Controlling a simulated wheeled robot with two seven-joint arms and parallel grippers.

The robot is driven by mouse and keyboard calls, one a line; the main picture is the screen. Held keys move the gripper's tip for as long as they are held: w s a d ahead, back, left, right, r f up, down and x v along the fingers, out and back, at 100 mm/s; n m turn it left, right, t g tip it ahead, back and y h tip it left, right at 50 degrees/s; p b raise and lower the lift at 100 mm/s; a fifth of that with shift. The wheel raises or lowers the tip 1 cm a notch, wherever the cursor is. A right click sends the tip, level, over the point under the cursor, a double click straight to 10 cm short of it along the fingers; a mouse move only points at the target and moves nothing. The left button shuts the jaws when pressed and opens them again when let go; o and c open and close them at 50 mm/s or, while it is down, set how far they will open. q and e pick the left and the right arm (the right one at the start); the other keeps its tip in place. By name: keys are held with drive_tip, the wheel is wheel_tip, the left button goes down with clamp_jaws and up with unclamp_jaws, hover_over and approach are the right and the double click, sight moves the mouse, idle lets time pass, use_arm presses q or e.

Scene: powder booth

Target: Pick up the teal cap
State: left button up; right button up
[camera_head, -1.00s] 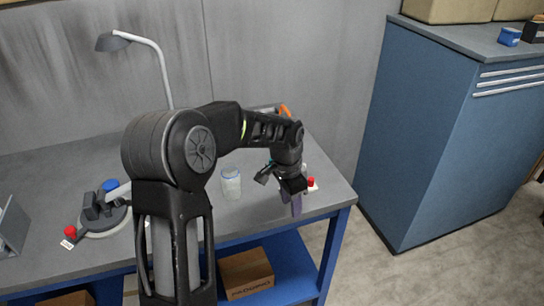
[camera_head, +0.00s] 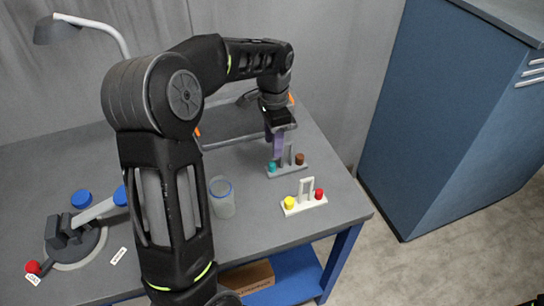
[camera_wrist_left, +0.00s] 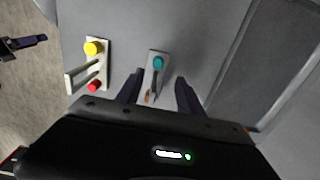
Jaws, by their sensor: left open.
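The teal cap (camera_head: 271,166) sits at the left end of a small grey stand (camera_head: 290,171) on the bench; a brown cap (camera_head: 300,159) is at the other end. My left gripper (camera_head: 278,142) points down just above and behind this stand. In the left wrist view the gripper (camera_wrist_left: 160,92) is open, its two dark purple fingers apart and empty. The teal cap (camera_wrist_left: 158,62) shows there just beyond the fingertips, near the gap's centre line. Another dark gripper with a purple finger, seemingly my right one (camera_wrist_left: 34,40), shows at the left edge; its opening is unclear.
A white stand with a yellow cap (camera_head: 289,203) and a red cap (camera_head: 319,194) is nearer the bench's front edge. A clear blue-rimmed cup (camera_head: 222,198) stands left of it. A grey tray (camera_wrist_left: 275,60) lies behind. A blue cabinet (camera_head: 440,120) stands right.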

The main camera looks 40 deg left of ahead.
sight(273, 163)
use_arm(q)
drive_tip(key=shift+s+d+r, duration=0.1)
drive_tip(key=shift+s, duration=0.05)
drive_tip(key=shift+f, duration=1.4)
drive_tip(key=shift+f+p, duration=0.3)
drive_tip(key=shift+p, duration=0.1)
drive_tip(key=f, duration=0.1)
drive_tip(key=f+p, duration=0.1)
drive_tip(key=f, duration=0.1)
drive_tip(key=shift+s+f, duration=0.2)
drive_tip(key=shift+f, duration=0.1)
drive_tip(key=shift+w+f, duration=0.1)
drive_tip(key=shift+f, duration=0.4)
drive_tip(key=shift+c, duration=0.3)
clamp_jaws()
